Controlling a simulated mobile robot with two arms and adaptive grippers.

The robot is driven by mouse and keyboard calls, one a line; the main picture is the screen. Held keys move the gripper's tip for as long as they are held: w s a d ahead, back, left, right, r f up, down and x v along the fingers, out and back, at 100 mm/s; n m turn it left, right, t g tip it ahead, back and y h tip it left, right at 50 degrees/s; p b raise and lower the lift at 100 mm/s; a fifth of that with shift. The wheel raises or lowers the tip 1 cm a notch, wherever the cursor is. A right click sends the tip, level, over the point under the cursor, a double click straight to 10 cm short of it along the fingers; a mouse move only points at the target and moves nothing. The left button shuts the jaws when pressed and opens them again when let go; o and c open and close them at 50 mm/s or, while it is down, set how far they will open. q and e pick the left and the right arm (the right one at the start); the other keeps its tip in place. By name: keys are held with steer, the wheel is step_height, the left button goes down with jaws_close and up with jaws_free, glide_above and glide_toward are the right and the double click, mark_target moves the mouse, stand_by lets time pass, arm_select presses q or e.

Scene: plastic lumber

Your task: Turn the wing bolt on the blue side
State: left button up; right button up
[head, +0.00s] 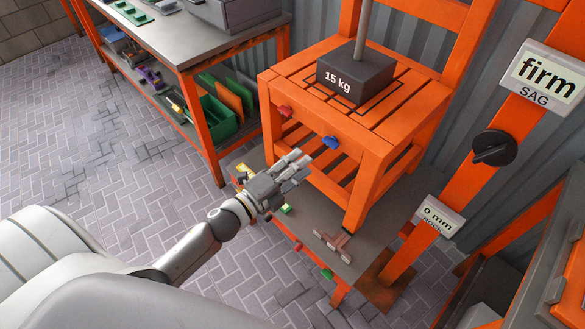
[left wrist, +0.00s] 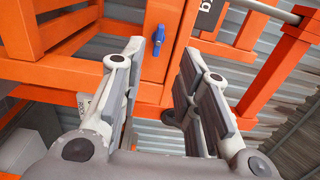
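The blue wing bolt (head: 331,142) sits on the front edge of an orange chair-like stand (head: 345,165), near its right front leg. A red wing bolt (head: 284,111) sits on the same edge to the left. My left gripper (head: 303,165) is in front of the stand, short of the blue bolt and a little lower in the picture. In the left wrist view the blue bolt (left wrist: 158,40) shows upright between and beyond the two open fingers (left wrist: 161,58). Nothing is held, and the fingers appear apart from the bolt. My right gripper is not in view.
A 15 kg weight (head: 355,78) with a rod stands on the seat. Right are a "firm SAG" sign (head: 545,80), a black knob (head: 493,148) and a "0 mm" sign (head: 440,213). A workbench (head: 190,35) stands left. Open paved floor (head: 125,140) lies left.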

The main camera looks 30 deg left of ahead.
arm_select(q)
steer(key=shift+v, duration=0.85)
steer(key=s+a+f+n+g+y, duration=0.2)
steer(key=s+f+n, duration=0.2)
steer(key=f, duration=0.7)
steer(key=s+a+f+n+g+y, duration=0.2)
steer(key=s+f+n+g, duration=0.15)
steer(key=f, duration=0.75)
steer(key=s+a+f+n+g+y, duration=0.1)
steer(key=s+f+n+g+y, duration=0.2)
steer(key=f, duration=0.8)
steer(key=s+d+f+n+g, duration=0.1)
steer(key=s+f, duration=0.4)
steer(key=s, duration=0.5)
steer(key=s+d+f+n+g, duration=0.1)
steer(key=s+f+n+g, duration=0.3)
steer(key=s, duration=0.6)
steer(key=s+d+f+n+g, duration=0.1)
steer(key=s+f+n, duration=0.3)
steer(key=s+f, duration=0.4)
steer(key=shift+s+g+h, duration=0.4)
steer(key=shift+s+g, duration=0.35)
steer(key=shift+s, duration=0.15)
steer(key=shift+f, duration=0.1)
